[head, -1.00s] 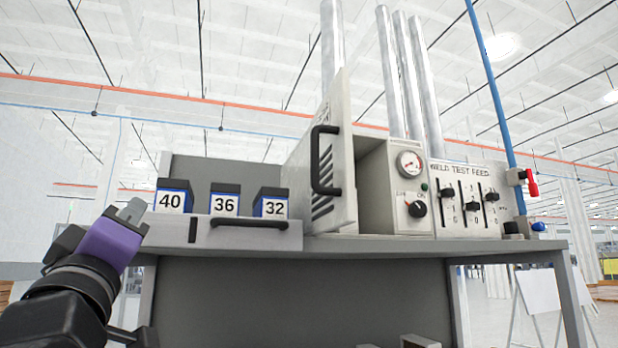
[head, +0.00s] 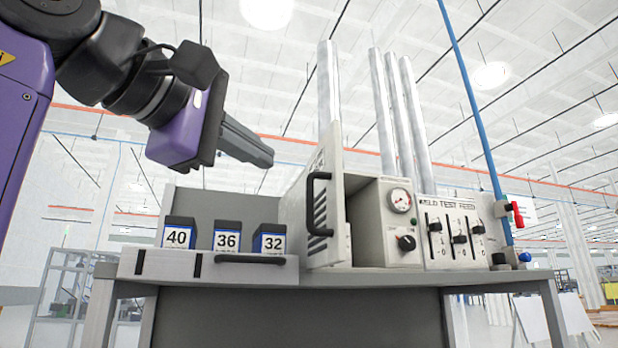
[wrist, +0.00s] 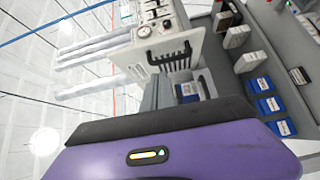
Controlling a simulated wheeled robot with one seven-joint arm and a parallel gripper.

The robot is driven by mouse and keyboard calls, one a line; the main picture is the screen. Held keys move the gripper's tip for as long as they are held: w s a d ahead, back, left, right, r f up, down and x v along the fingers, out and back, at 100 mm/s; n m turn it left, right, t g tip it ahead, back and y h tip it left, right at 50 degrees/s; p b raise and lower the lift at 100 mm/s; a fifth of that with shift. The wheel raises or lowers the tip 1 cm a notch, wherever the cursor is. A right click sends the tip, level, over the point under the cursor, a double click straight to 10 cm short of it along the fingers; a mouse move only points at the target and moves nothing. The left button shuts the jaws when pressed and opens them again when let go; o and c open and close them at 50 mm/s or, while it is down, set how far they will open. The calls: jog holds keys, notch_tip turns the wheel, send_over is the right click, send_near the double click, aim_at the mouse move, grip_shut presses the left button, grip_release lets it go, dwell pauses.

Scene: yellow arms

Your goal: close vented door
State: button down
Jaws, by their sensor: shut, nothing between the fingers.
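The vented door (head: 333,225) is a pale panel with slots and a black bar handle (head: 318,205). It stands open, swung out towards the camera at the left side of the grey cabinet (head: 385,225), whose interior is partly visible. My gripper (head: 265,155) is shut and empty, raised above the numbered boxes, up and to the left of the door, apart from it. In the wrist view the slotted door (wrist: 172,58) shows beyond the shut fingers (wrist: 158,94).
Boxes marked 40 (head: 179,234), 36 (head: 227,237) and 32 (head: 269,240) stand on the bench, left of the door. Sliders (head: 459,238) and a blue pipe (head: 472,100) are at right.

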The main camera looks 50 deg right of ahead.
jog(key=p, duration=0.3)
send_near(333, 189)
jog(key=w+d, duration=0.2)
jog(key=w, duration=0.1)
jog(key=shift+d+r, duration=0.15)
jog(key=shift+d, duration=0.2)
jog(key=shift+s+d+p, duration=0.55)
jog(key=shift+s+d, duration=0.25)
jog(key=shift+d, duration=0.1)
jog(key=shift+s+d, duration=0.4)
jog(key=shift+d, duration=0.2)
